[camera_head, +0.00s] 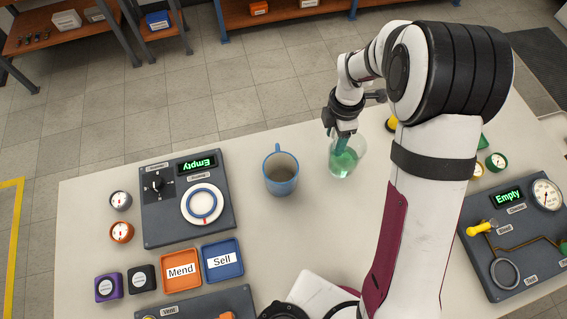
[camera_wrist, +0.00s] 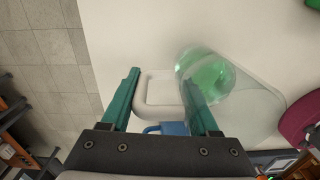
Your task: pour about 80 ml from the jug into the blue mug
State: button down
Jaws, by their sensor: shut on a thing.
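The clear jug (camera_head: 343,162) holds green liquid low inside and is near the table's far edge, right of the blue mug. My gripper (camera_head: 346,136) is shut on the jug's pale handle. In the wrist view its teal fingers (camera_wrist: 160,100) lie on either side of the handle, and the jug (camera_wrist: 250,105) is to their right. The jug looks about upright; I cannot tell whether it touches the table. The blue mug (camera_head: 282,187) stands upright, apart from the jug, with its handle toward the far edge. No green shows inside it. A blue bit (camera_wrist: 174,128) shows behind the fingers.
A dark panel (camera_head: 170,225) with a dial and an "Empty" display is left of the mug. Orange "Mend" (camera_head: 168,286) and blue "Sell" (camera_head: 238,272) trays lie in front. Another panel (camera_head: 505,285) is at right. The table between mug and jug is clear.

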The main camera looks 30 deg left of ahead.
jog(key=shift+s+a+f, duration=0.2)
jog(key=shift+a+f, duration=0.1)
jog(key=shift+a, duration=0.35)
jog(key=shift+s+a+f, duration=0.2)
jog(key=shift+a+f, duration=0.1)
jog(key=shift+a, duration=0.3)
jog(key=shift+s+a+r+t+h, duration=0.2)
jog(key=shift+s+a+t+h, duration=0.1)
jog(key=shift+t+h, duration=0.35)
jog(key=shift+s+a+r+t+h, duration=0.15)
jog(key=shift+s+a+t+h, duration=0.1)
jog(key=shift+t+h, duration=0.35)
jog(key=shift+s+a+r+t+h, duration=0.25)
jog(key=shift+s+r+t+h, duration=0.05)
jog(key=shift+r+t+h, duration=0.4)
jog(key=r+t+h, duration=0.3)
jog(key=shift+s+a, duration=0.3)
jog(key=shift+s, duration=0.05)
jog(key=shift+t+h, duration=0.35)
jog(key=shift+t, duration=0.2)
